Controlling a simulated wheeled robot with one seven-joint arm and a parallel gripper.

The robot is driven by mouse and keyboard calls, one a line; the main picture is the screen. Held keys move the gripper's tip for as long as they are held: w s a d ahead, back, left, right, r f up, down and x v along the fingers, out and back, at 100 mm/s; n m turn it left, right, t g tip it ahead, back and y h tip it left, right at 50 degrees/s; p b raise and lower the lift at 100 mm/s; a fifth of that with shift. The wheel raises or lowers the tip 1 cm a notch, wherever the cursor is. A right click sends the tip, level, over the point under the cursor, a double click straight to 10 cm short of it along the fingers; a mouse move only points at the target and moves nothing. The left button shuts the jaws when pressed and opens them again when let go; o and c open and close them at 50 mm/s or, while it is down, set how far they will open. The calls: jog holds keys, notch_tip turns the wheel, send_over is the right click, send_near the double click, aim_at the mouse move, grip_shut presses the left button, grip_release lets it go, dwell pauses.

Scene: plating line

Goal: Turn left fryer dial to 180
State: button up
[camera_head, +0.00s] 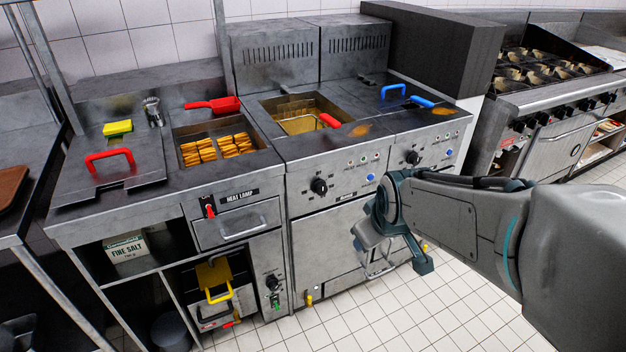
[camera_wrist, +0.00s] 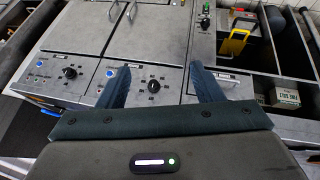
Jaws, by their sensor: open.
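The left fryer's black dial (camera_head: 319,186) is on the grey control panel of the left fryer, below the basin with the wire basket. It also shows in the wrist view, where this dial (camera_wrist: 154,86) appears between my two fingers. My gripper (camera_wrist: 160,78) is open, its fingers spread apart and empty. In the head view my gripper (camera_head: 388,245) hangs in front of the fryers, right of and lower than the left dial, apart from it. The dial's scale marks are too small to read.
A second dial (camera_head: 413,158) is on the right fryer panel. A blue button (camera_head: 371,177) is beside the left dial. The heat lamp drawer (camera_head: 236,226) and its red switch (camera_head: 210,211) lie left. A yellow-handled holder (camera_head: 216,283) is lower left. The tiled floor in front is clear.

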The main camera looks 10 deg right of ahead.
jog(key=w+d+f+n+t+h+b, duration=0.1)
jog(key=w+d+f+n+t+b, duration=0.35)
jog(key=w+f+n+b, duration=0.5)
jog(key=n+t+y+b, duration=0.7)
jog(key=n+b, duration=0.7)
jog(key=n, duration=1.2)
send_near(323, 191)
jog(key=shift+m, duration=0.25)
jog(key=b+x, duration=0.1)
jog(key=x, duration=0.8)
jog(key=shift+w+a+b, duration=0.15)
jog(key=shift+w+b, duration=0.05)
jog(key=shift+b, duration=0.15)
jog(key=c, duration=1)
